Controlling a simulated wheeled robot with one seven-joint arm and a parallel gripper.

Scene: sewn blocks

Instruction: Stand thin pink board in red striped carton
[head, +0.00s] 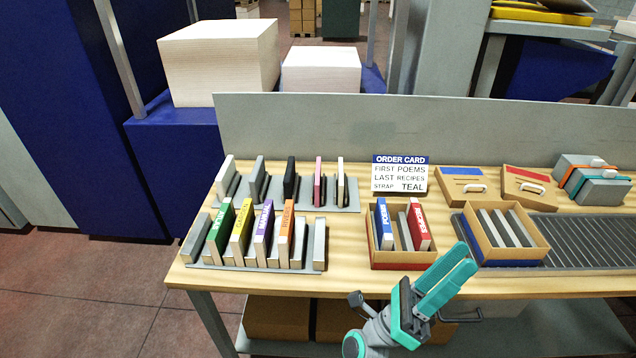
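The thin pink board (318,181) stands upright in the back grey rack, between a black board and a cream one. The red striped carton (402,265) stands on the table right of the racks. In it are a blue book marked POEMS (384,224), a red book marked RECIPES (418,226) and grey dividers between them. My gripper (470,256) has teal fingers and is in front of the table, low and right of this carton, far from the pink board. The fingers look close together and nothing shows between them. Whether they are fully shut is unclear.
The front rack (230,268) holds several coloured books and grey blocks. An order card (400,173) stands behind the red striped carton. A blue striped carton (512,262) with grey dividers sits on the roller conveyor (590,240). Carton lids (528,186) and strapped grey blocks (604,188) lie behind.

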